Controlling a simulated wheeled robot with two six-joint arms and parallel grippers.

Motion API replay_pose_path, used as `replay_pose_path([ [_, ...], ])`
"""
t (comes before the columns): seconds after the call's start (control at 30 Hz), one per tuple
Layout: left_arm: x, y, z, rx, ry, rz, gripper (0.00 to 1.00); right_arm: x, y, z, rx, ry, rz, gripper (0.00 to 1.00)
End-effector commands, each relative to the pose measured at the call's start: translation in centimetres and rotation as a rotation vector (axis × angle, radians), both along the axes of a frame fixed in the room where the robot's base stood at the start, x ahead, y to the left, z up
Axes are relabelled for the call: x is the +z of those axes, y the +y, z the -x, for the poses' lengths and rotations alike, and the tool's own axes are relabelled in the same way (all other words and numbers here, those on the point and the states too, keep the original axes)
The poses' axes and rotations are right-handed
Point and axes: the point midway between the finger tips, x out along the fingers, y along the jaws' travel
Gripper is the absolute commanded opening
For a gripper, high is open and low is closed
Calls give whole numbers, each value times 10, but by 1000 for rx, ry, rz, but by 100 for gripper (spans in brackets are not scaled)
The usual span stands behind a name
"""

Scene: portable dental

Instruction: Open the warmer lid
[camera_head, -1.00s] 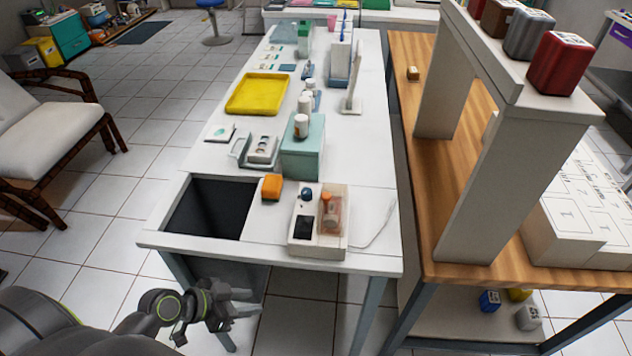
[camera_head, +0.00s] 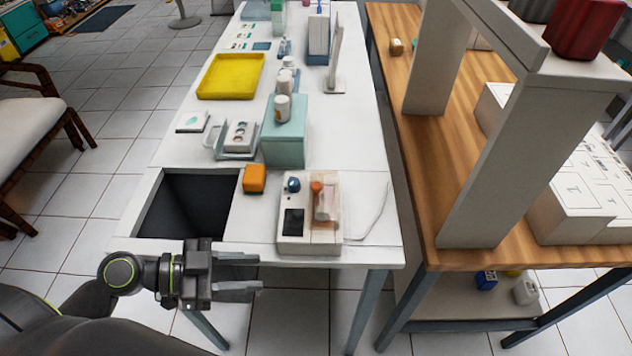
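The likely warmer is a small white device (camera_head: 294,245) near the front edge of the white table, with a dark screen and a blue knob. Its right part has a clear, pinkish cover (camera_head: 327,203) with an orange-brown top piece under or on it; the cover looks closed, though its exact state is hard to tell. My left gripper (camera_head: 258,275) is in front of the table's front edge, left of the device and apart from it. Its two fingers point right with a gap between them, and nothing is between them. My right gripper is not in view.
A dark square opening (camera_head: 188,205) lies left of the device in the white table (camera_head: 350,130). An orange block (camera_head: 254,178) and a teal box (camera_head: 285,145) with white bottles stand behind. A yellow tray (camera_head: 230,77) lies farther back. A wooden table (camera_head: 425,190) with a shelf stands right.

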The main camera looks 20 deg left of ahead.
Motion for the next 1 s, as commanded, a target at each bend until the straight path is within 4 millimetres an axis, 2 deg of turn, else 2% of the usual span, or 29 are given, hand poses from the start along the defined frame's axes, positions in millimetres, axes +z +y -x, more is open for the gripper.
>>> replay_pose_path([
  [0.3, 51, 34, -35, 75, -143, 165, 37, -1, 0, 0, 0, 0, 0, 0],
  [0.53, 70, 55, -55, 152, -185, 216, 37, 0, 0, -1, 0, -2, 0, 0],
  [0.73, 73, 56, -60, 164, -191, 226, 37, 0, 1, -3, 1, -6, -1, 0],
  [1.0, 73, 41, -70, 161, -193, 227, 37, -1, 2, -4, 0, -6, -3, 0],
])
